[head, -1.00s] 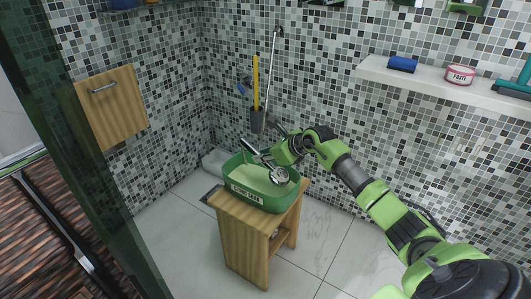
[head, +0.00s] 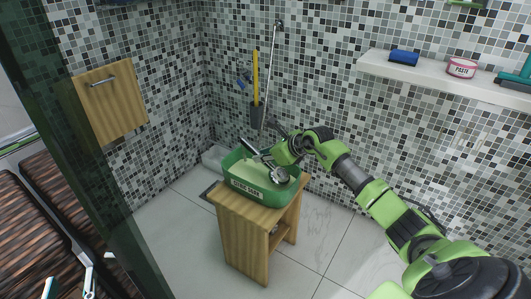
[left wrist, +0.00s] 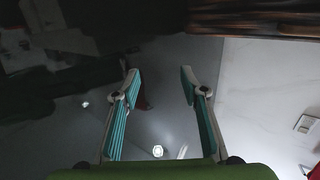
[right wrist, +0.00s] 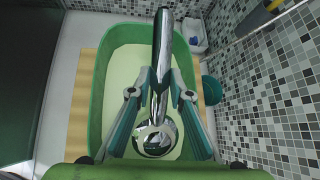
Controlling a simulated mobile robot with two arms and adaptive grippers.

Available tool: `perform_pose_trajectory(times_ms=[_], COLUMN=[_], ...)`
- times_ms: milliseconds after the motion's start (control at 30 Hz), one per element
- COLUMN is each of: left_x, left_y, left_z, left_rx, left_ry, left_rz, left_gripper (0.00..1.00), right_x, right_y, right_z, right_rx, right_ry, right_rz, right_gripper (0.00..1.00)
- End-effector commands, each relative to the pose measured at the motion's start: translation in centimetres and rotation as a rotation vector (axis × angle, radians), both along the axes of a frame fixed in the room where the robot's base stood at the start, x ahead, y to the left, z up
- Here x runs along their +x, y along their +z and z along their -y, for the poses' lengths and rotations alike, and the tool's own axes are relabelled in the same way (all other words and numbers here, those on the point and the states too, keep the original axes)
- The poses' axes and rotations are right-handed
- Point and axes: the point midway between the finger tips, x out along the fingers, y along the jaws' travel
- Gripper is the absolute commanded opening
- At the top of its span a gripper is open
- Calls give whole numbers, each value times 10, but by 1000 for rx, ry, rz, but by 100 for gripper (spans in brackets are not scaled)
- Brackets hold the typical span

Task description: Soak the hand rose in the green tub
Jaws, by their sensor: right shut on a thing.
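The hand rose is chrome, with a round head (head: 279,175) and a long handle (right wrist: 163,35). It is tilted over the green tub (head: 262,195), head inside the rim. The tub holds pale green liquid (right wrist: 122,75) and stands on a wooden stool (head: 240,235). My right gripper (right wrist: 161,85) is shut on the handle; in the head view its fingers (head: 264,157) are partly hidden. I cannot tell whether the head touches the liquid. My left gripper (head: 68,286) is at the bottom left, far from the tub. In the left wrist view (left wrist: 160,75) it is open and empty.
A white shelf (head: 445,82) on the right wall holds a blue brush (head: 403,57) and a pink paste tub (head: 461,68). A wall rail (head: 271,75) rises behind the green tub. A dark glass panel (head: 75,130) stands at left.

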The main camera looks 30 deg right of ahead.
Motion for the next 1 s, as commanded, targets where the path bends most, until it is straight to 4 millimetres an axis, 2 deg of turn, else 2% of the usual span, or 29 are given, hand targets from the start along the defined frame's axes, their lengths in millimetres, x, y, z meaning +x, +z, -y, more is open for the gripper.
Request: perform_pose_trajectory(times_ms=[500, 1000], left_x=[2, -5], left_y=[40, 78], left_z=[6, 9], left_rx=[-48, -95], left_ry=[-12, -22], left_rz=[185, 362], left_gripper=[40, 40], right_x=[1, 1], right_y=[-12, -25], right_z=[0, 0], right_rx=[0, 0], right_ry=[0, 0], right_rz=[4, 3], right_gripper=[0, 0])
